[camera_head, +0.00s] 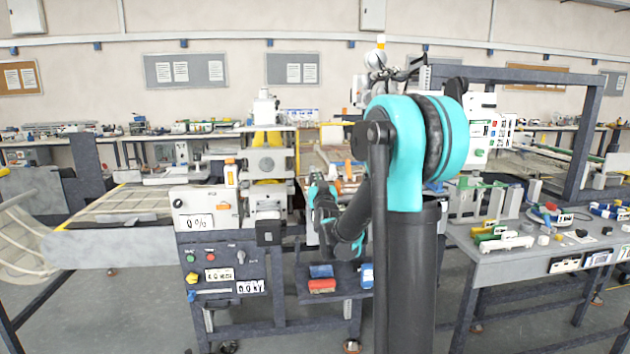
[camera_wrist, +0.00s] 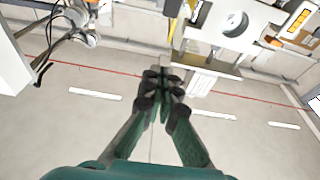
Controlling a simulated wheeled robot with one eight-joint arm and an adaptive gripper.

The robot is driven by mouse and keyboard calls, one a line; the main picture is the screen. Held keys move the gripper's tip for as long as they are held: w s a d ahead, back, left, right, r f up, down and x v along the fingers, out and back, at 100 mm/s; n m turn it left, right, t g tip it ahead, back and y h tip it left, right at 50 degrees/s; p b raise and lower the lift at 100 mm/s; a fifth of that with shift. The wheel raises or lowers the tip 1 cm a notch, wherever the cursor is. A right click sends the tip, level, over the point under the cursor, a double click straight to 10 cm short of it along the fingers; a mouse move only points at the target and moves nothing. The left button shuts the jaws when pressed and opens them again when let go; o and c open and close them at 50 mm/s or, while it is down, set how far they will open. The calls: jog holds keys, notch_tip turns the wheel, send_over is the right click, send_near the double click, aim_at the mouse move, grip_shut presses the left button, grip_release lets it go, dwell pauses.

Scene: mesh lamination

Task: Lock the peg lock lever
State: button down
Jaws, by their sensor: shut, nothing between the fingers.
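The lamination machine (camera_head: 205,205) stands left of my arm, with a white front panel and a dark control box below. A small orange upright part (camera_head: 230,172) is on its front; I cannot tell whether this is the peg lock lever. My gripper (camera_wrist: 163,78) is shut and empty in the wrist view, its dark fingertips together. Lever details are too small to tell.
A grey workbench (camera_head: 490,258) with several coloured parts stands at the right. A low shelf (camera_head: 335,296) holding red and blue blocks is under my arm. A mesh-covered conveyor (camera_head: 110,208) extends left. In the wrist view, white machine parts (camera_wrist: 215,55) are above right and cables upper left.

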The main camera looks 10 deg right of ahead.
jog(key=s+r, duration=0.3)
jog(key=s, duration=0.3)
jog(key=shift+r, duration=0.2)
jog(key=s+f+n+g+y, duration=0.1)
jog(key=s+f+g, duration=0.3)
jog(key=s+f, duration=0.45)
jog(key=s+f+g+y, duration=0.1)
jog(key=s+f+g, duration=0.35)
jog(key=f, duration=0.65)
jog(key=s+d+f+g+h, duration=0.1)
jog(key=s+f+g, duration=0.3)
jog(key=s+f, duration=0.3)
jog(key=s+d+f+m+g+h, duration=0.1)
jog(key=s+f+g, duration=0.3)
jog(key=s, duration=1.2)
notch_tip(320, 180, down, 5)
jog(key=shift+d+r, duration=0.2)
jog(key=shift+d, duration=0.5)
